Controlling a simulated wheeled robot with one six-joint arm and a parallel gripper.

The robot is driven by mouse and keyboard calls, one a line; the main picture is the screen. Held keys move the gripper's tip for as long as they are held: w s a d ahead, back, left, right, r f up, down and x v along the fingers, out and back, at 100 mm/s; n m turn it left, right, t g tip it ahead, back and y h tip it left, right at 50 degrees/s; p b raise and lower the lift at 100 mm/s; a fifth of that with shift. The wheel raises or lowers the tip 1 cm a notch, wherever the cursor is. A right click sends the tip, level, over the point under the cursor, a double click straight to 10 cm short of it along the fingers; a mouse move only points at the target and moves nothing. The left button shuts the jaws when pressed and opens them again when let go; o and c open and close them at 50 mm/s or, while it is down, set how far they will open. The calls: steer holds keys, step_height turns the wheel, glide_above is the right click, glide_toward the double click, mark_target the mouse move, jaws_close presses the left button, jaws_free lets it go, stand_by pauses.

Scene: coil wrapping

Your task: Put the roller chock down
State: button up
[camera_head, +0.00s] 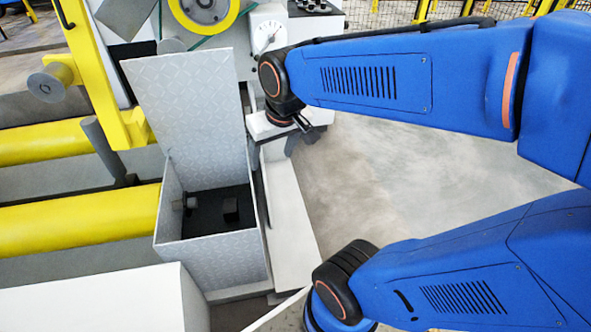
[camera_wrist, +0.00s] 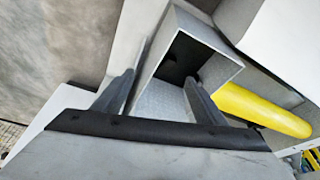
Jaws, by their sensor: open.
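My gripper (camera_head: 303,123) is at the end of the blue arm, to the right of the open metal box (camera_head: 203,262) in the head view. In the wrist view my gripper (camera_wrist: 160,78) has its two fingers spread, with nothing seen held between them. The box (camera_wrist: 166,101) is beyond the fingers there, and its inside is dark. In the head view a small dark block (camera_head: 231,208), which may be the roller chock, sits on the box's black floor. A grey round piece (camera_head: 190,203) is beside it at the left wall.
The box's raised lid (camera_head: 186,105) stands upright behind its opening. Yellow rollers (camera_head: 85,221) lie to the left. A pale narrow ledge (camera_head: 288,205) runs along the box's right side. A white block (camera_head: 95,305) is at the front left. Bare floor (camera_head: 400,170) is at the right.

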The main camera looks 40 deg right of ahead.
steer(key=s+r+t, duration=0.1)
steer(key=s, duration=0.7)
steer(key=shift+s+d+n, duration=0.35)
steer(key=shift+s+n, duration=0.05)
